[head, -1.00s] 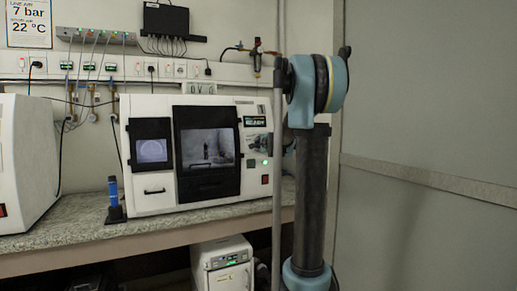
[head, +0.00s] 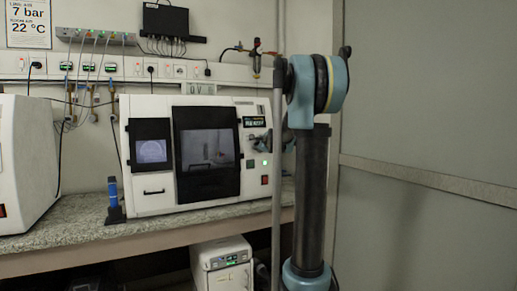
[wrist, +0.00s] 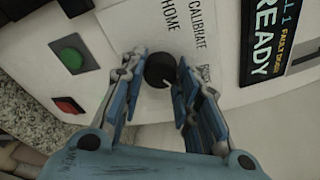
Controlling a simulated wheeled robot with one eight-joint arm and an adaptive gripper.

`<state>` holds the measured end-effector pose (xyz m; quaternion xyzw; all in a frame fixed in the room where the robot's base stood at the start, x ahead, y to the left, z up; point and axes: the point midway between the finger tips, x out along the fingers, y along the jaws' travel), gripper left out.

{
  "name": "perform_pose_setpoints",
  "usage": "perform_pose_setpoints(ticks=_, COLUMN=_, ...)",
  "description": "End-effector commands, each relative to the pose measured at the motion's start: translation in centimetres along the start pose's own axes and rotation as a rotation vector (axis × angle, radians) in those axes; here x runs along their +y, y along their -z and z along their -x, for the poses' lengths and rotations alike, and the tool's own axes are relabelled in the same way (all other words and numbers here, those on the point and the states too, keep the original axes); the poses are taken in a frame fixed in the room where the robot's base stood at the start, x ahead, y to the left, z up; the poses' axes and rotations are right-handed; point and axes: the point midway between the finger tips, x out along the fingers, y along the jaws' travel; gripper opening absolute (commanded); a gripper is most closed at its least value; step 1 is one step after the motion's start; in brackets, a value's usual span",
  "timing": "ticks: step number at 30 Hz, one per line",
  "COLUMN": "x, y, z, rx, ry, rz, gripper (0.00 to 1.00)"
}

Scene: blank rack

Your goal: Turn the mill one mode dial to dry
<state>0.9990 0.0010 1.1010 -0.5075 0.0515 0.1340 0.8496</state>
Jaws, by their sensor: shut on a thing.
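The white mill one machine (head: 155,200) stands on the bench. Its black mode dial (wrist: 160,70) shows in the wrist view, with a pale pointer mark toward its lower right side. Printed labels CALIBRATE and HOME stand beside it; another label near the right finger is partly hidden and unreadable. My gripper (wrist: 157,80) has its blue fingers on both sides of the dial and is shut on it. In the head view my gripper (head: 262,143) is at the machine's right panel, partly hidden by my arm.
A display (wrist: 268,45) reading READY is right of the dial in the wrist view. A green button (wrist: 70,55) and a red switch (wrist: 69,105) lie to the left. The machine's dark front window (head: 206,150) is left of the panel.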

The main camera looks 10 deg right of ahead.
Motion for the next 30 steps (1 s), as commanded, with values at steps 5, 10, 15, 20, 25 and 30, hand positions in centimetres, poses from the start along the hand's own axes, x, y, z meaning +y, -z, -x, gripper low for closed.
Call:
perform_pose_setpoints(ticks=5, x=0.3, y=0.2, z=0.1, rx=0.0, ry=-0.004, rz=0.002, gripper=0.06)
perform_pose_setpoints(ticks=10, x=0.3, y=0.1, z=0.1, rx=0.0, ry=-0.004, rz=0.002, gripper=0.5)
perform_pose_setpoints(ticks=15, x=0.2, y=0.1, z=0.1, rx=0.0, ry=-0.002, rz=0.002, gripper=0.5)
perform_pose_setpoints(ticks=20, x=0.1, y=0.0, z=0.1, rx=0.0, ry=-0.001, rz=0.002, gripper=0.5)
perform_pose_setpoints(ticks=25, x=0.1, y=0.1, z=1.1, rx=0.0, ry=-0.001, rz=0.001, gripper=0.5)
perform_pose_setpoints(ticks=30, x=0.1, y=0.1, z=3.2, rx=0.001, ry=-0.001, rz=0.001, gripper=0.5)
